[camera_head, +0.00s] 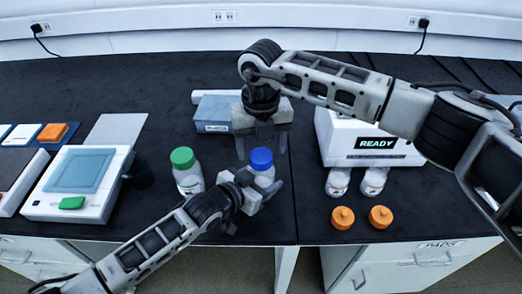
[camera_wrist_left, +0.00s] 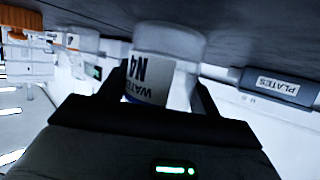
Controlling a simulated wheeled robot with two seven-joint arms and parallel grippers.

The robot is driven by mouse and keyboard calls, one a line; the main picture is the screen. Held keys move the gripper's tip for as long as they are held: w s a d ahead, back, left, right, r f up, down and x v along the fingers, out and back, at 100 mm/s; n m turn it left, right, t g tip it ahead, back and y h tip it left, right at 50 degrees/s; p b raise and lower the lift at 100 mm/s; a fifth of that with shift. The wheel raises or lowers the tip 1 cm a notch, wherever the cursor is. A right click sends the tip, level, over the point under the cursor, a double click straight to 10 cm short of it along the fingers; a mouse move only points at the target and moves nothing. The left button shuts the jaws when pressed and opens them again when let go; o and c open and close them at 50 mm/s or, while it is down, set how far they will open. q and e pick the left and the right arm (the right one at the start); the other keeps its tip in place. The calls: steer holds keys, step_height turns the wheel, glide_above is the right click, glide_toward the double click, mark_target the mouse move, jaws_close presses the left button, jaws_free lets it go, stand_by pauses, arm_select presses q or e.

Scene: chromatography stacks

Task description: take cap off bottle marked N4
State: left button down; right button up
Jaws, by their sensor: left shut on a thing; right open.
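The bottle marked N4 (camera_wrist_left: 165,65) shows upside down in the left wrist view, with "WATER N4" on its label. In the head view it is a clear bottle with a blue cap (camera_head: 261,159), upright at the front middle of the bench. My left gripper (camera_head: 256,185) is shut on the bottle's body below the cap and hides much of it. The cap is on the bottle; it is out of sight in the left wrist view. My right gripper (camera_head: 262,148) is open and empty, pointing down just above or behind the blue cap.
A green-capped bottle (camera_head: 186,170) stands close to the left. A READY machine (camera_head: 372,145), small bottles (camera_head: 338,181) and two orange caps (camera_head: 343,217) are to the right. A grey-blue box (camera_head: 214,113) is behind. A blue-topped device (camera_head: 80,180) is far left.

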mark_target(261, 176)
step_height(261, 176, up, 2)
steer(key=shift+r, duration=0.1)
steer(key=shift+c, duration=0.5)
step_height(261, 176, up, 3)
steer(key=shift+r+m, duration=0.1)
steer(key=shift+m, duration=0.9)
step_height(261, 176, down, 8)
steer(key=shift+r, duration=0.1)
steer(key=c, duration=1)
steer(key=n, duration=0.3)
steer(key=o, duration=1.1)
